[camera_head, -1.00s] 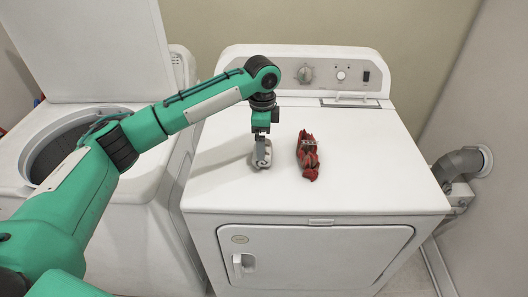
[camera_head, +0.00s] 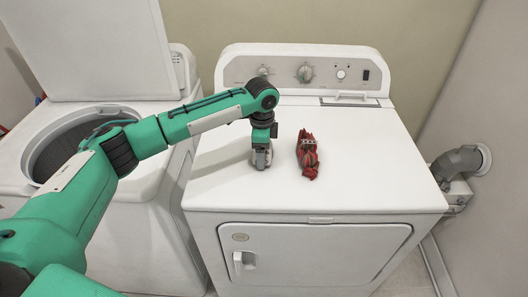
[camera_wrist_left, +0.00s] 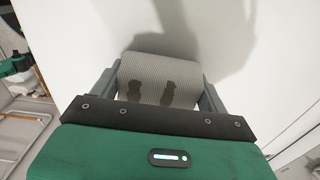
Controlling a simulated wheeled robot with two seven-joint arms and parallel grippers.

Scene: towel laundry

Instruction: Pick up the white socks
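The white socks (camera_head: 261,160) are a rolled, ribbed, greyish-white bundle on the flat top of the dryer, left of the red bundle. My left gripper (camera_head: 262,154) points down over them from above and hides part of them. In the left wrist view the socks (camera_wrist_left: 160,72) lie between the two fingers of the left gripper (camera_wrist_left: 160,85), one finger on each side. The fingers are wide apart, and I see no clear squeeze on the roll. Two dark patches show on it. My right gripper is not in view.
A red and dark bundle (camera_head: 307,155) lies close to the right on the dryer top (camera_head: 370,160). The control panel (camera_head: 300,72) rises behind. An open washer (camera_head: 40,190) stands left, under my arm. The dryer top is clear at right.

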